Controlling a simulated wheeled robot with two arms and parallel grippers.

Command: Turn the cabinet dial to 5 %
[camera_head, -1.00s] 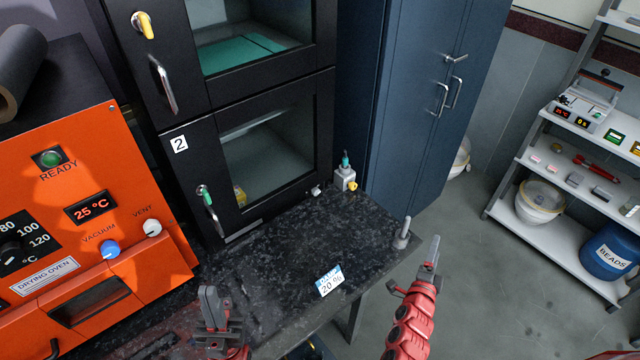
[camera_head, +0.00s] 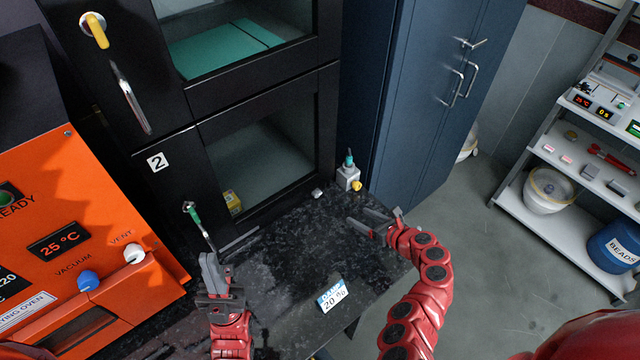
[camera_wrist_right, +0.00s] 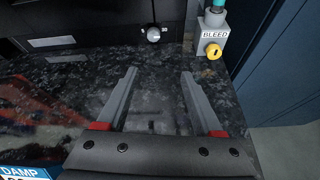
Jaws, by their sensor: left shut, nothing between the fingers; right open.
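The cabinet dial (camera_head: 317,193) is a small silver knob low on the black cabinet's front edge, by its right corner. In the right wrist view the dial (camera_wrist_right: 153,34) has tiny scale marks either side; its exact setting is too small to read. My right gripper (camera_head: 364,221) is open and empty above the counter, apart from the dial. In the right wrist view its fingers (camera_wrist_right: 160,73) point toward the dial. My left gripper (camera_head: 208,266) is shut and empty over the counter's left part. A card (camera_head: 333,294) reading 20 % lies on the counter.
A white block labelled BLEED (camera_wrist_right: 214,34) with a yellow knob (camera_wrist_right: 213,52) stands just right of the dial. An orange drying oven (camera_head: 100,225) stands far left. The black counter (camera_head: 285,250) is mostly clear.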

